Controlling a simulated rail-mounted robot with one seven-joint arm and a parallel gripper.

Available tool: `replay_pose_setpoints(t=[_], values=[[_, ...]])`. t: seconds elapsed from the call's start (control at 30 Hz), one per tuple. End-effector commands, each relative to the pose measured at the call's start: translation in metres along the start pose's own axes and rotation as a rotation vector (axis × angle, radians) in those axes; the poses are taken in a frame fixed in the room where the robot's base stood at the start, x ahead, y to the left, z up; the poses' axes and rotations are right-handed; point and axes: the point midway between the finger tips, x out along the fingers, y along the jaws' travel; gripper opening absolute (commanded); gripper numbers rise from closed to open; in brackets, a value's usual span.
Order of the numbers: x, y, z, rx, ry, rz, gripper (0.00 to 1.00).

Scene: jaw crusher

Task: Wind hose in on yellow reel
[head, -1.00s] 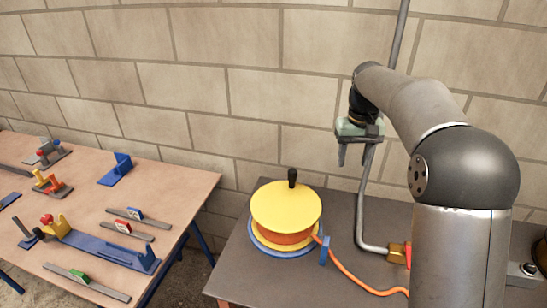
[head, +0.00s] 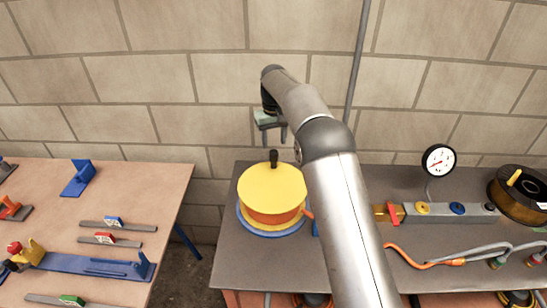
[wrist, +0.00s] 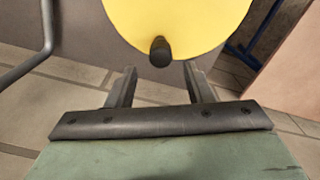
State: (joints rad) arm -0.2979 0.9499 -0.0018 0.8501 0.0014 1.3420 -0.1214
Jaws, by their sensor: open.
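The yellow reel (head: 272,187) stands on the grey table, with orange hose wound under its round yellow top and a blue base below. A black upright handle (head: 273,158) sticks up from the reel top. In the wrist view the yellow top (wrist: 185,20) and the handle end (wrist: 160,52) show ahead. My gripper (head: 270,138) is open and empty, just above or behind the handle; its fingers (wrist: 158,75) point toward it, with the handle in line between them. The orange hose (head: 405,257) lies on the table right of my arm; my arm hides its middle stretch.
Right on the grey table (head: 235,262) are a valve block with a red lever (head: 393,213), a gauge (head: 438,160) and a dark spool (head: 518,197). A wooden table (head: 150,185) with tools stands left, across a gap. A grey pipe (head: 358,60) runs up the wall.

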Motion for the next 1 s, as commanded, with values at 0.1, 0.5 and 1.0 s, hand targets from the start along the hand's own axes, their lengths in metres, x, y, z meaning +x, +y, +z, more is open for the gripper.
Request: replay_pose_setpoints(t=[0.1,0.5,1.0], values=[[0.025,0.000,0.001,0.000,-0.004,-0.001,0.47],[0.080,0.000,0.000,0.000,0.000,0.000,0.47],[0.083,0.000,0.000,0.000,0.001,0.000,0.00]])
